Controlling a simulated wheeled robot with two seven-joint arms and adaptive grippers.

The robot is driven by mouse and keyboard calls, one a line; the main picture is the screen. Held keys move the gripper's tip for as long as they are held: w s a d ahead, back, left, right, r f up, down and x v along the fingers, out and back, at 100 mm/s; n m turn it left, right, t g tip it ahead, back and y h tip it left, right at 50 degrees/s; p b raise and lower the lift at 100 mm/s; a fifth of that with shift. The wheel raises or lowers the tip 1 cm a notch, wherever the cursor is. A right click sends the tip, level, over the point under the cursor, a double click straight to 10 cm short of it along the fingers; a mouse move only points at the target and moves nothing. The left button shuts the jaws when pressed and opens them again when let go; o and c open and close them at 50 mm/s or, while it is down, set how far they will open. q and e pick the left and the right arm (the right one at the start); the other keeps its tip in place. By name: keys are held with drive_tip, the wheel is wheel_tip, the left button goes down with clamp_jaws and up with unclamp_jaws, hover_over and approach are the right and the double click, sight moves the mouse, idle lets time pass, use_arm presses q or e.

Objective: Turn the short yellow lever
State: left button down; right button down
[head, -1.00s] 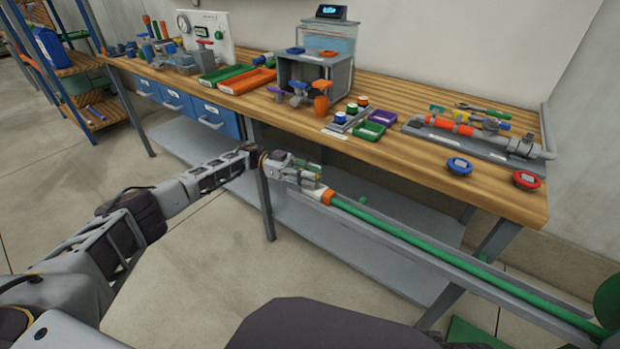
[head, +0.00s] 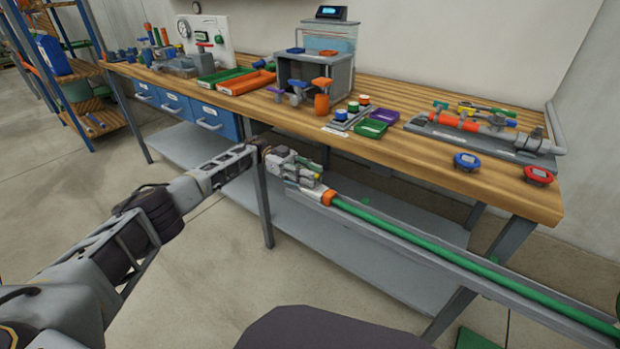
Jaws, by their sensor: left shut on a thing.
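My left gripper (head: 308,176) is at the left end of a grey rail, low in front of the workbench. It is shut on a small part at the valve end of the green pipe (head: 400,240), just left of the orange fitting (head: 328,198). From its place this part seems to be the short yellow lever, but the fingers hide nearly all of it and I cannot make out its angle. My right gripper is not in view.
The wooden workbench (head: 400,170) stands behind the rail. On it are a pipe assembly (head: 480,130), a blue knob (head: 467,161), a red knob (head: 538,175), a grey box (head: 342,75) and trays. A lower shelf (head: 360,250) lies behind the pipe. The floor at left is clear.

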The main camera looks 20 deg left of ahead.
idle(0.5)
use_arm(q)
drive_tip(key=c, duration=1.4)
unclamp_jaws()
drive_tip(key=shift+o, duration=0.2)
drive_tip(key=shift+r, duration=0.15)
drive_tip(key=shift+r, duration=4.9)
